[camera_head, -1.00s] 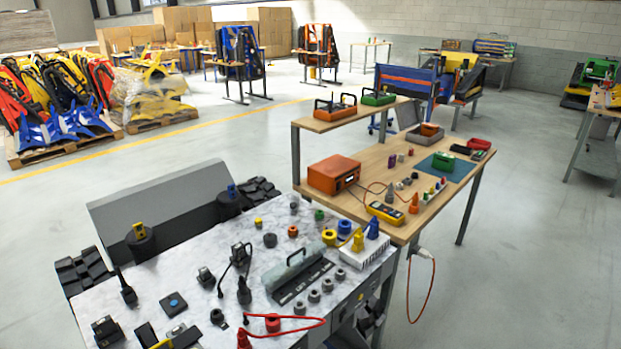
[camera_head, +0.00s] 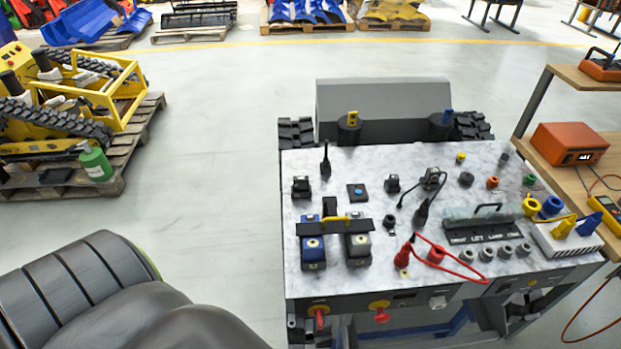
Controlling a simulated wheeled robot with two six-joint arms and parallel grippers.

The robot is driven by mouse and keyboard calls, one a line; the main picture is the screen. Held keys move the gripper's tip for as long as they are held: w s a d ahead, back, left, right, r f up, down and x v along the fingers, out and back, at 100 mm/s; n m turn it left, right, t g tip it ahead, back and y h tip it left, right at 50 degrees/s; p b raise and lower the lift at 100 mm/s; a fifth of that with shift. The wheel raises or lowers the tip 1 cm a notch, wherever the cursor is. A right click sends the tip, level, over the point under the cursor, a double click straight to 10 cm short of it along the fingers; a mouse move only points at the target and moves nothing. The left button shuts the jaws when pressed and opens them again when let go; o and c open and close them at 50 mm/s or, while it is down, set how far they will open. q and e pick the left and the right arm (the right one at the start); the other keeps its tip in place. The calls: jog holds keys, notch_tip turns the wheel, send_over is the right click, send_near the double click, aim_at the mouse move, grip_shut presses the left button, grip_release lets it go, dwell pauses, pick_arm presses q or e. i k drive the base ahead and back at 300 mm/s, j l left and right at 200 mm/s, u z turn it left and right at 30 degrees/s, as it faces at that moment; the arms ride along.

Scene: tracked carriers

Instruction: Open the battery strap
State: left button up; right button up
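The battery strap (camera_head: 300,228) is a black bar lying across two batteries at the left front of the marble-patterned top of the tracked carrier. It has a yellow handle (camera_head: 343,222) near its middle and a black upright piece (camera_head: 330,206) behind it. The left battery (camera_head: 312,254) is blue and dark; the right battery (camera_head: 358,251) is grey and dark. The strap lies over both, and whether its catch is fastened is too small to tell. Neither of my grippers shows in this view.
The carrier's top (camera_head: 440,190) holds a red cable (camera_head: 460,266), a grey block with a handle (camera_head: 482,225), several connectors and a white box (camera_head: 565,240). A wooden workbench (camera_head: 565,185) stands close on the right.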

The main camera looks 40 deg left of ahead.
aim_at(332, 224)
jog(key=j+u, duration=0.1)
jog(key=u, duration=0.85)
